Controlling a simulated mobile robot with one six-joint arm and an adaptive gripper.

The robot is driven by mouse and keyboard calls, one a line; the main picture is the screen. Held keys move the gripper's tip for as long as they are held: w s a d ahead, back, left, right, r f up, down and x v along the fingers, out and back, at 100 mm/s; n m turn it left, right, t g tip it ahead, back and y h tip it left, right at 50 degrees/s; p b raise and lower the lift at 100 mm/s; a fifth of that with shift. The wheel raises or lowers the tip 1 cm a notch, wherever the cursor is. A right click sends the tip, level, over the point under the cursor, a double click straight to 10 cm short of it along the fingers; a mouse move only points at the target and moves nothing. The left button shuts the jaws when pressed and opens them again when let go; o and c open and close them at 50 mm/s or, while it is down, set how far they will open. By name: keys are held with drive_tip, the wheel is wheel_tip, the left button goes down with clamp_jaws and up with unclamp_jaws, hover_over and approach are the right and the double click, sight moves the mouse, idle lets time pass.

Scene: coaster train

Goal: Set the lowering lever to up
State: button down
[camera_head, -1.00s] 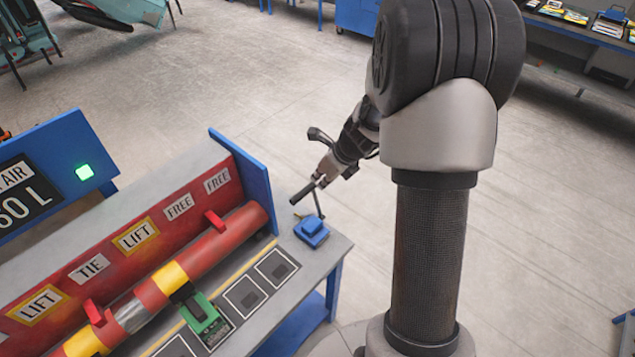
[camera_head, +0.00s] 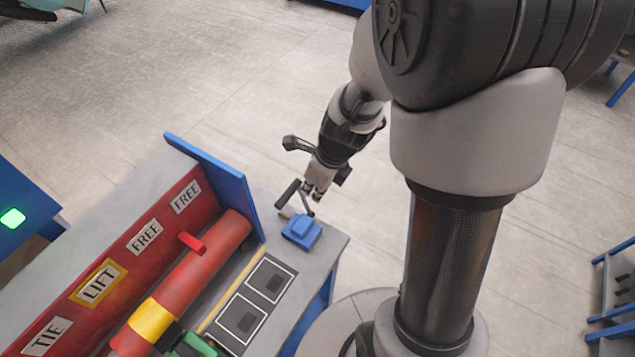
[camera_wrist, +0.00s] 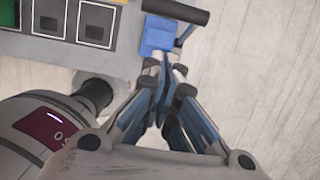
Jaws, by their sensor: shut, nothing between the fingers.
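The lowering lever has a blue base (camera_head: 301,231) on the near right corner of the grey bench. Its thin arm stands up from the base and carries a black crossbar handle (camera_head: 288,194). The handle also shows at the top of the wrist view (camera_wrist: 176,11), with the blue base (camera_wrist: 157,38) beside it. My gripper (camera_head: 317,190) is just right of the handle in the head view. In the wrist view my gripper (camera_wrist: 164,72) is shut and empty, with its fingertips close to the base. I cannot tell whether it touches the lever.
A blue upright panel (camera_head: 215,180) stands on the bench left of the lever. Beyond it lie a red tube (camera_head: 205,265) and a red board with LIFT, TIE and FREE labels. Black square pads (camera_head: 268,283) lie nearer. Open floor is right of the bench.

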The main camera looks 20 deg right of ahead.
sight(290, 197)
drive_tip(key=w+a+f+b, duration=0.2)
drive_tip(key=w+f, duration=0.2)
drive_tip(key=f, duration=0.2)
drive_tip(key=shift+a+f, duration=0.15)
drive_tip(key=shift+a, duration=0.2)
drive_tip(key=shift+w+a+f+p, duration=0.25)
drive_tip(key=shift+w+a+p, duration=0.45)
drive_tip(key=shift+w, duration=0.15)
